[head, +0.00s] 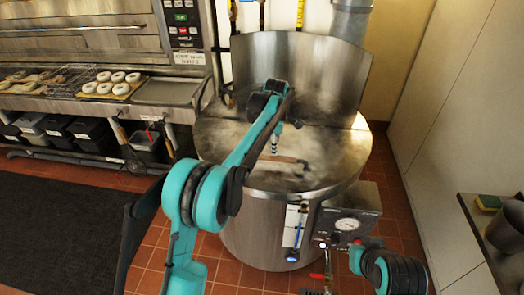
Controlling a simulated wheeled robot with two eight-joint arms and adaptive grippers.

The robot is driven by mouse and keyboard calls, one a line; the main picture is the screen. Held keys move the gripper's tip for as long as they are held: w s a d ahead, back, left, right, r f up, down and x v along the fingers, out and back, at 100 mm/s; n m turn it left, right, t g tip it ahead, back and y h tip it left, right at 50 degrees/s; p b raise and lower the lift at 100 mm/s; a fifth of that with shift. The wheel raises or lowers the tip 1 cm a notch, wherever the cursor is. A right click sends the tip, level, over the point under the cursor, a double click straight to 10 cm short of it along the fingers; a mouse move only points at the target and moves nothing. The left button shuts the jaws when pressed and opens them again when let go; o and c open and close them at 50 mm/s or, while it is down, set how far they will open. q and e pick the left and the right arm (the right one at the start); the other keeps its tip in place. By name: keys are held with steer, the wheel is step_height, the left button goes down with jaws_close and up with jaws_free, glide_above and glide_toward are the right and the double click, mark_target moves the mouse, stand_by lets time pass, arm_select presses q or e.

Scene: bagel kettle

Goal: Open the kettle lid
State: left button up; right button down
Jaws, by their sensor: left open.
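The large round steel kettle (262,235) stands in the middle of the head view. Its top lid (325,150) looks flat and closed, with whitish haze over it. A brownish bar handle (292,161) runs across the lid. My left arm reaches over the kettle from the lower left. My left gripper (275,147) is open, pointing down just above or at the left part of the handle; I cannot tell whether it touches. The arm hides part of the lid. My right arm shows only at the lower right; its gripper is not in view.
A curved steel panel (300,75) rises behind the kettle. A control box with a gauge (348,224) is on its front right. Bagels (112,82) lie on a board at the oven counter on the left. A side table (480,225) stands at right.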

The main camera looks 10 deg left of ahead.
mark_target(275, 157)
arm_select(q)
steer(key=f, duration=0.2)
steer(key=w+f+b, duration=0.1)
steer(key=f, duration=0.2)
steer(key=f+b, duration=0.1)
steer(key=f, duration=0.1)
steer(key=shift+w+f, duration=0.2)
steer(key=shift+f, duration=0.1)
steer(key=shift+r, duration=0.1)
jaws_close()
